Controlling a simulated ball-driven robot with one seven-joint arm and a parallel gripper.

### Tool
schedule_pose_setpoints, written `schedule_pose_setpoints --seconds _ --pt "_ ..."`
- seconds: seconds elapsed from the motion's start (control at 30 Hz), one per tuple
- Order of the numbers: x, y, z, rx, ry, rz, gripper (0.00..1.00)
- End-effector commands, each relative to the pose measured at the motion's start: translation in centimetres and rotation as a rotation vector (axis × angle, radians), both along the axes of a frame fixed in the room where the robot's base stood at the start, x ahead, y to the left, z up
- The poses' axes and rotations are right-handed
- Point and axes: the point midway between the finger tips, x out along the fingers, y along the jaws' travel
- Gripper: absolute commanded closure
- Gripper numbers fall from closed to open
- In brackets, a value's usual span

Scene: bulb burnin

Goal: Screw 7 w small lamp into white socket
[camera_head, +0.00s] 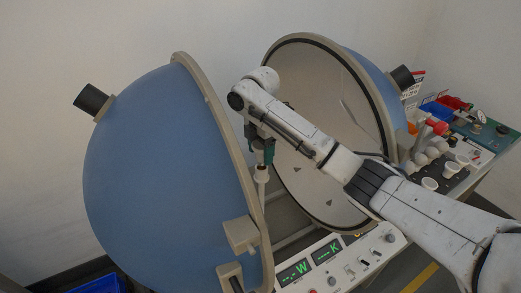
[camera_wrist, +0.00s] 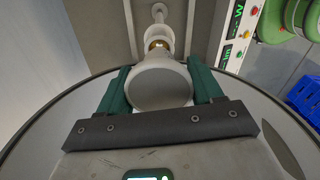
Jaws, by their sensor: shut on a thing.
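My gripper (camera_head: 264,156) points down between the two open halves of a blue sphere. In the wrist view its teal fingers (camera_wrist: 160,86) are shut on a round white lamp (camera_wrist: 162,88), one finger on each side. A brass-coloured patch (camera_wrist: 156,44) shows just past the lamp, at the mouth of the white socket (camera_wrist: 160,33). The lamp and socket look lined up there; I cannot tell how deep the lamp sits. In the head view the white socket (camera_head: 262,175) stands right below the fingers, and the lamp is mostly hidden by them.
The left blue half (camera_head: 150,170) and the right half's pale inside (camera_head: 315,130) flank my gripper closely. A panel with green displays (camera_head: 295,271) lies below. At right, a rack holds several white lamps and cups (camera_head: 430,184), near blue and red bins (camera_head: 437,109).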

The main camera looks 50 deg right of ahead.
Motion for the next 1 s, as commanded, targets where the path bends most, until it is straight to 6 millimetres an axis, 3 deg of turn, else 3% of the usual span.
schedule_pose_setpoints --seconds 1.0 --pt "0.0 0.0 -0.9 0.001 0.000 0.000 0.66"
